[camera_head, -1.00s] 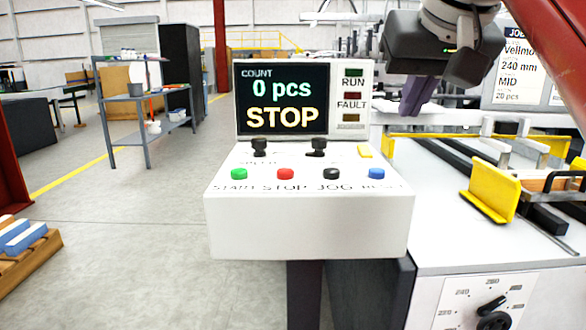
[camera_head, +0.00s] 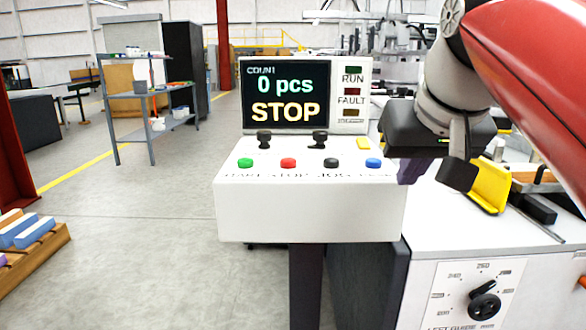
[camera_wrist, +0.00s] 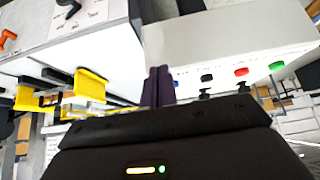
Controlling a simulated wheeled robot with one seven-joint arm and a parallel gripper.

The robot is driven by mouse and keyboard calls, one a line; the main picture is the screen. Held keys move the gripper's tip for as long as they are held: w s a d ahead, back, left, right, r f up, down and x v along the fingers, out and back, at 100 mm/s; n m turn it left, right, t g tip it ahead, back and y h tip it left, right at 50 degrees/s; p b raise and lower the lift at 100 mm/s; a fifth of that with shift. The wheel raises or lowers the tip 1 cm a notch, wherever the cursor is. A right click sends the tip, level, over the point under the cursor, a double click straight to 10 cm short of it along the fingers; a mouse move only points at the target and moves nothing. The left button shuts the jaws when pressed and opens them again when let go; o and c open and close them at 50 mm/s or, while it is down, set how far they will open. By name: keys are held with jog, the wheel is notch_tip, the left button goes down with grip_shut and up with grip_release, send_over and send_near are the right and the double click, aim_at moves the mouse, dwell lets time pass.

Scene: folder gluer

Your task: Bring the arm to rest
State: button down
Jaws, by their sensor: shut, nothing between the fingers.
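My gripper (camera_head: 412,170) is just right of the control box in the head view, in front of the machine's white bed. Its dark fingers are together and hold nothing. In the wrist view the shut fingertips (camera_wrist: 158,86) are at the middle, between the white machine side and the control box. My grey wrist and red arm fill the upper right of the head view and hide part of the machine.
The control box (camera_head: 310,215) carries green, red, black and blue buttons, and its screen (camera_head: 285,95) reads 0 pcs, STOP. A yellow guide (camera_head: 490,185) stands on the machine bed right behind my gripper. A dial (camera_head: 484,306) is on the machine's front. Open floor lies left.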

jog(key=s+f, duration=0.3)
jog(key=f, duration=0.6)
jog(key=s+f+g, duration=0.1)
jog(key=s+f, duration=0.2)
jog(key=f, duration=0.7)
jog(key=s+f, duration=0.4)
jog(key=f, duration=0.5)
jog(key=shift+f+g, duration=0.3)
jog(key=shift+f, duration=0.1)
